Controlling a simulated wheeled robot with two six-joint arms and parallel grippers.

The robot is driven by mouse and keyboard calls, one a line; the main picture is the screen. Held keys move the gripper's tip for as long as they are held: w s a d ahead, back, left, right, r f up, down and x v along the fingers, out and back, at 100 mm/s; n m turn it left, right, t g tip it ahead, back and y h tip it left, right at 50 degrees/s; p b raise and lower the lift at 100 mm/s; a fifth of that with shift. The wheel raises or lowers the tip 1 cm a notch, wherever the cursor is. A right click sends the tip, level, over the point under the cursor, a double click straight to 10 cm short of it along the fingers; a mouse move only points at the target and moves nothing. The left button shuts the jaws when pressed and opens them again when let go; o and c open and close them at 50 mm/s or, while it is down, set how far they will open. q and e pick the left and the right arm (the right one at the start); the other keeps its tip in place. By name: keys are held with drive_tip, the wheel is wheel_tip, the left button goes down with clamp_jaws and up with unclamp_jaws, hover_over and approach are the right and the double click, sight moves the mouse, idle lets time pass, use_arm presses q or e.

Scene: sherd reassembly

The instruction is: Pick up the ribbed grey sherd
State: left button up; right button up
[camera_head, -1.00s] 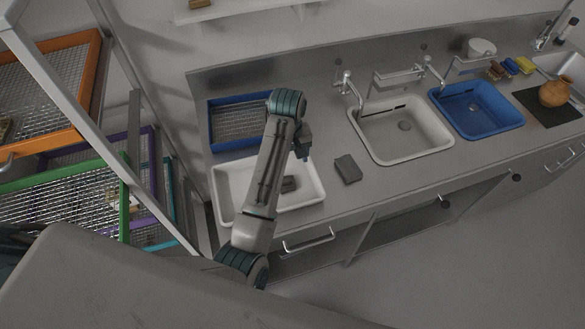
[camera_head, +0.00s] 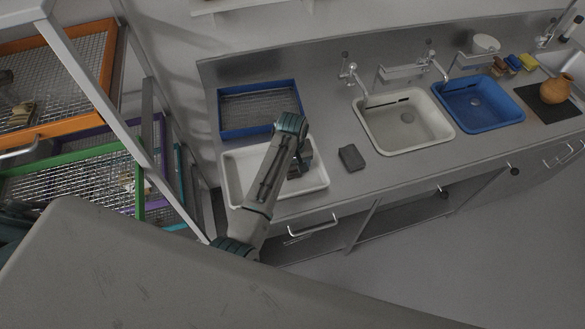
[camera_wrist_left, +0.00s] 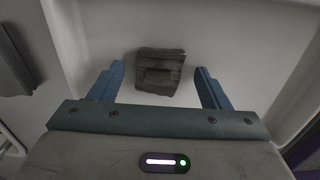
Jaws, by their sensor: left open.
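The ribbed grey sherd (camera_wrist_left: 160,72) is a small, dark, roughly square piece with ridges across it. It lies in the white tray (camera_head: 232,180) on the counter. In the head view my left gripper (camera_head: 303,167) is over the right part of the tray and largely hides the sherd. In the left wrist view my left gripper (camera_wrist_left: 161,68) is open, its blue fingers on either side of the sherd with a gap on each side. I cannot tell how far above the sherd the fingertips are. My right gripper is not in view.
A dark grey block (camera_head: 351,157) lies on the counter right of the tray. A blue-rimmed mesh tray (camera_head: 222,119) stands behind. White (camera_head: 369,133) and blue (camera_head: 452,112) sink basins are to the right. A rack with mesh trays (camera_head: 125,100) stands at left.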

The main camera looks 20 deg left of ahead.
use_arm(q)
drive_tip(key=shift+w+f, duration=0.1)
drive_tip(key=shift+w, duration=0.05)
drive_tip(key=shift+c, duration=1.3)
drive_tip(key=c, duration=0.8)
drive_tip(key=shift+c, duration=0.2)
drive_tip(key=shift+r, duration=0.2)
